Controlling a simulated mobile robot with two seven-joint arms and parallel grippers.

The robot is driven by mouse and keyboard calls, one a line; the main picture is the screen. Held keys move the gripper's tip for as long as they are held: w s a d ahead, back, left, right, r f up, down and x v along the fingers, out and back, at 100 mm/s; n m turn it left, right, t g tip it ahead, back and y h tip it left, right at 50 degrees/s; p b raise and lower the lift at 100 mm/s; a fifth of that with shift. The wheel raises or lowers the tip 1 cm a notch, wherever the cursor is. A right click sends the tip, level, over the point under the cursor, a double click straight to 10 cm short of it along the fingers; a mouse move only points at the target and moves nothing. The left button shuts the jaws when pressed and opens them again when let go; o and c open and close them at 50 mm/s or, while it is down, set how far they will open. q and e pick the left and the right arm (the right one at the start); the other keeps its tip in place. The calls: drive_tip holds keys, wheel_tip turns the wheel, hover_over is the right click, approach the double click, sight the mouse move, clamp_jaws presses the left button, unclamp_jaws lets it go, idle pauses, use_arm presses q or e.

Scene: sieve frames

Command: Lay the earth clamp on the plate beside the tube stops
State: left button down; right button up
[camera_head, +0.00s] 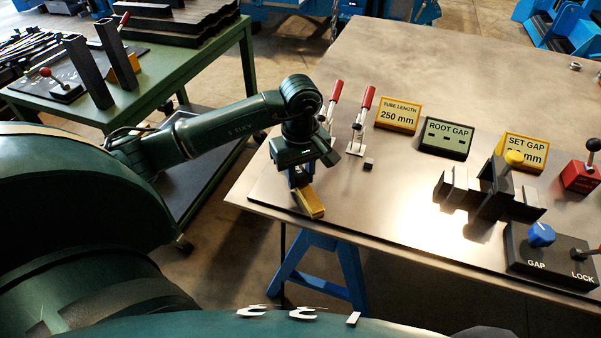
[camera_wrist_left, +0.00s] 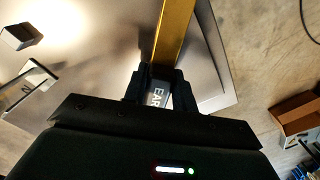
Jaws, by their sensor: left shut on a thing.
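My left gripper (camera_head: 299,178) is shut on the earth clamp, a yellow bar (camera_head: 310,203) at the near left corner of the plate (camera_head: 380,215). In the left wrist view the earth clamp (camera_wrist_left: 172,32) runs out from between the fingers (camera_wrist_left: 158,88), with part of a label reading "EAR" at its gripped end. The bar is low over the plate; I cannot tell whether it touches. I cannot surely tell which parts are the tube stops; a small dark block (camera_head: 369,164) stands right of the gripper. My right gripper is out of view.
Red-handled toggle clamps (camera_head: 359,125) stand just right of my left arm. Signs, including a tube length sign (camera_head: 398,114), line the plate. A dark fixture (camera_head: 490,195) and a gap/lock box (camera_head: 548,253) stand right. Bare plate lies between. A green table (camera_head: 200,75) is at left.

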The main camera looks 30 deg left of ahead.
sight(300, 173)
use_arm(q)
drive_tip(key=shift+f, duration=0.15)
drive_tip(key=c, duration=1.1)
unclamp_jaws()
wheel_tip(300, 173, up, 12)
drive_tip(key=shift+r, duration=0.25)
